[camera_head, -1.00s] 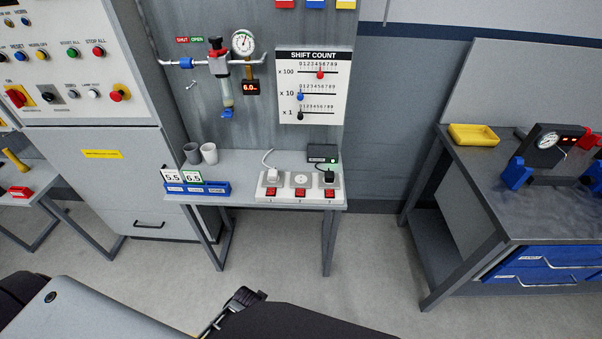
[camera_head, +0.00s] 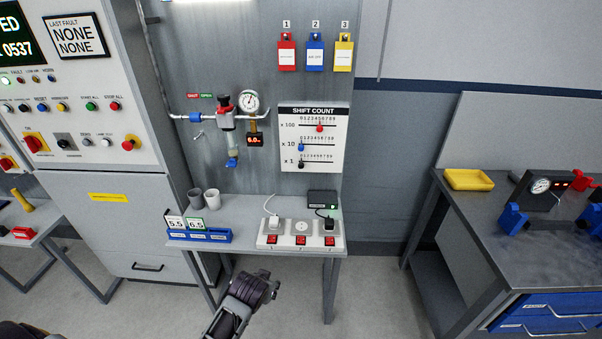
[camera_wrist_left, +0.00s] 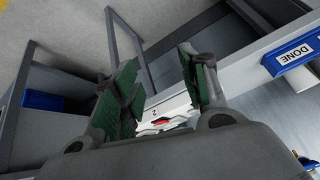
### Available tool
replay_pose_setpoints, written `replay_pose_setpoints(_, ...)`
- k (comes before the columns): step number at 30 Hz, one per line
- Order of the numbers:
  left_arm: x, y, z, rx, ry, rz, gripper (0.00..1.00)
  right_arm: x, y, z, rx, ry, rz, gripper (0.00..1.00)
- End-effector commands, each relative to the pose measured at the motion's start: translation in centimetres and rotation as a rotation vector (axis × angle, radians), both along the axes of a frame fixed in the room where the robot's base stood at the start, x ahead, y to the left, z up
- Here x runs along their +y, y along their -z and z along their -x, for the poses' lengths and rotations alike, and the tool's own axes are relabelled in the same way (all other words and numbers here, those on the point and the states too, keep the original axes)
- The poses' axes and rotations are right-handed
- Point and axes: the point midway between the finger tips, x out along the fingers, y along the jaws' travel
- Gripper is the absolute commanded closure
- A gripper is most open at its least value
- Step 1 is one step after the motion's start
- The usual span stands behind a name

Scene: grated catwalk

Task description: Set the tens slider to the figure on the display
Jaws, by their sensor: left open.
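The white SHIFT COUNT board (camera_head: 312,112) hangs on the grey panel with three horizontal sliders. The tens slider's blue knob (camera_head: 301,148) is at the left end of the x 10 row, near 0. The red x 100 knob (camera_head: 319,128) is near the middle, about 5, and the black x 1 knob (camera_head: 300,165) is at the left end. A display (camera_head: 16,42), cut off by the left edge, shows green digits 0537. My left gripper (camera_head: 268,287) is open, below the board and in front of the shelf. Its green-padded fingers show empty in the left wrist view (camera_wrist_left: 158,62). My right gripper is out of view.
The shelf (camera_head: 255,207) under the board carries cups (camera_head: 203,199), a blue card rack (camera_head: 200,235), a socket strip (camera_head: 300,236) and a black box (camera_head: 322,197). A valve with gauge (camera_head: 249,102) sits left of the board. A workbench (camera_head: 480,215) stands at right.

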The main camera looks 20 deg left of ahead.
Motion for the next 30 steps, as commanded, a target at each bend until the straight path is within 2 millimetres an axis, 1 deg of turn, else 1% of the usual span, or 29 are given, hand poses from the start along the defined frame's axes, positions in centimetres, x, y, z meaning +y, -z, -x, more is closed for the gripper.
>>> replay_pose_setpoints(1, 0.3, -1.2, -1.1, -0.033, -0.016, -0.006, 0.56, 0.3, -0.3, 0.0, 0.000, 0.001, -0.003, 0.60)
replay_pose_setpoints(8, 1.7, -5.6, -6.4, -0.198, -0.086, -0.038, 0.56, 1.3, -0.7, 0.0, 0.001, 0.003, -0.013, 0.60)
replay_pose_setpoints(12, 2.6, -8.5, -10.4, -0.324, -0.126, -0.062, 0.56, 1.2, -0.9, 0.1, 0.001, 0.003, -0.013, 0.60)
replay_pose_setpoints(18, 3.2, -12.5, -16.1, -0.505, -0.157, -0.090, 0.56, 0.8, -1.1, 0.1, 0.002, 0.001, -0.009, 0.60)
replay_pose_setpoints(25, 2.9, -17.1, -22.0, -0.698, -0.153, -0.113, 0.56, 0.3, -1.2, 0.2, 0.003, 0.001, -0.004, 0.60)
replay_pose_setpoints(30, 1.8, -20.5, -26.0, -0.831, -0.122, -0.121, 0.56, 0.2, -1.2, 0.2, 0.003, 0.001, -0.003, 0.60)
